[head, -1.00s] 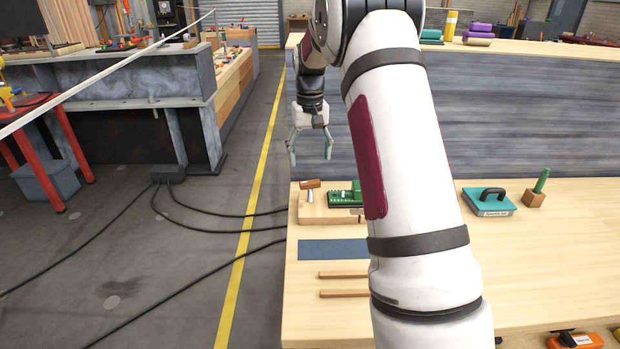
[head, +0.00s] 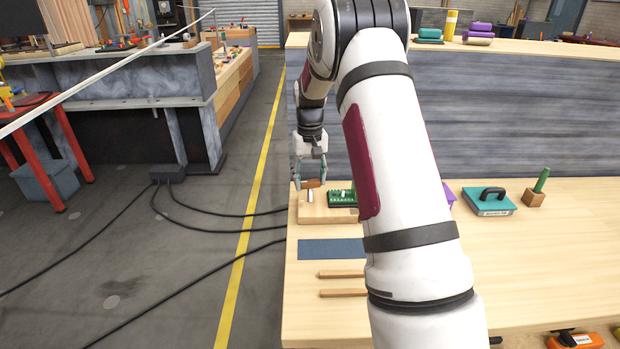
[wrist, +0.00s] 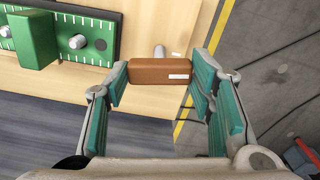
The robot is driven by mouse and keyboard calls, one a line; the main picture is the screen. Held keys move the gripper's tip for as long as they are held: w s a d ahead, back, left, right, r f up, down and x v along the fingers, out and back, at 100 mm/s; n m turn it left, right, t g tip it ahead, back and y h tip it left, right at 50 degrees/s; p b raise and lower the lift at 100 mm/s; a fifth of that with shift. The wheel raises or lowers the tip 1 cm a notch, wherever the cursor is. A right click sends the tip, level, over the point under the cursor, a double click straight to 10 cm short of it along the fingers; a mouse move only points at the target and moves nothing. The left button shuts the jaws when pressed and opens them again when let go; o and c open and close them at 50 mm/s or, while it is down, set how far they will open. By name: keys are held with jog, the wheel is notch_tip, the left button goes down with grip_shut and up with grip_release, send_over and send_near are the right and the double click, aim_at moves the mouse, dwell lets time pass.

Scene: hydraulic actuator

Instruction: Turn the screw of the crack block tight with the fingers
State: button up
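A brown bar with a white label (wrist: 160,71) sits on a wooden base board (head: 323,216). A metal cylinder shows beside it (wrist: 160,50); in the head view the brown bar (head: 311,184) looks like the top of a metal post. A green plate (wrist: 89,32) beside it carries a raised green block (wrist: 33,36), a silver screw head (wrist: 77,42) and a dark hole. I cannot tell which screw is the task's. My gripper (wrist: 160,82) is open, its teal-padded fingers on either side of the brown bar, seemingly without gripping it. It also shows in the head view (head: 311,182).
The bench (head: 540,270) holds a blue mat (head: 331,249), two wooden strips (head: 341,275), a teal handled block (head: 488,202) and a green peg in a wooden block (head: 540,181). A grey panel (head: 450,125) stands behind. The bench's left edge drops to the floor.

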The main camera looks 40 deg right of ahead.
aim_at(310, 181)
jog(key=c, duration=0.3)
jog(key=shift+m, duration=1.1)
jog(key=shift+c, duration=0.2)
jog(key=o, duration=1.2)
jog(key=shift+c, duration=0.2)
notch_tip(310, 181, up, 12)
